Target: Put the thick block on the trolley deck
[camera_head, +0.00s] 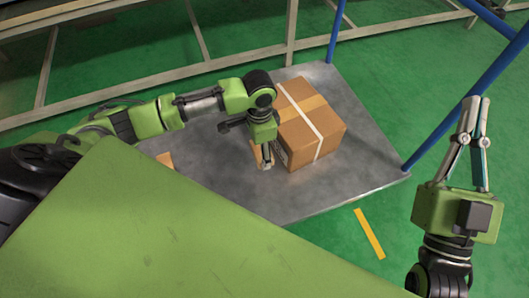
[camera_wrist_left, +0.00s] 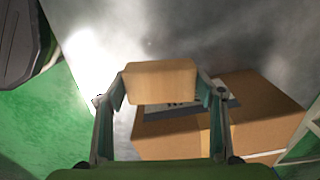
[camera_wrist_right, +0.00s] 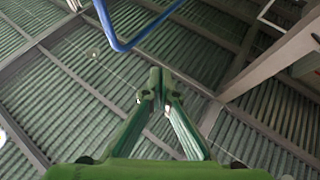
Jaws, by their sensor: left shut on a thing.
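My left gripper (camera_head: 262,160) is shut on a tan wooden block (camera_wrist_left: 160,82), with a finger on each side of it in the left wrist view. In the head view this block (camera_head: 256,153) is partly hidden by the gripper. It is over the grey trolley deck (camera_head: 215,180), just left of a cardboard box; I cannot tell whether it touches the deck. The deck also shows in the left wrist view (camera_wrist_left: 140,35). My right gripper (camera_head: 477,103) is raised to the right of the deck, empty, its fingertips together in the right wrist view (camera_wrist_right: 161,75).
The taped cardboard box (camera_head: 312,125) stands on the deck close to the left gripper. Another tan piece (camera_head: 165,159) shows at the deck's left, partly hidden by my body. A blue post (camera_head: 440,130) rises at the deck's right corner. The deck's front middle is bare.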

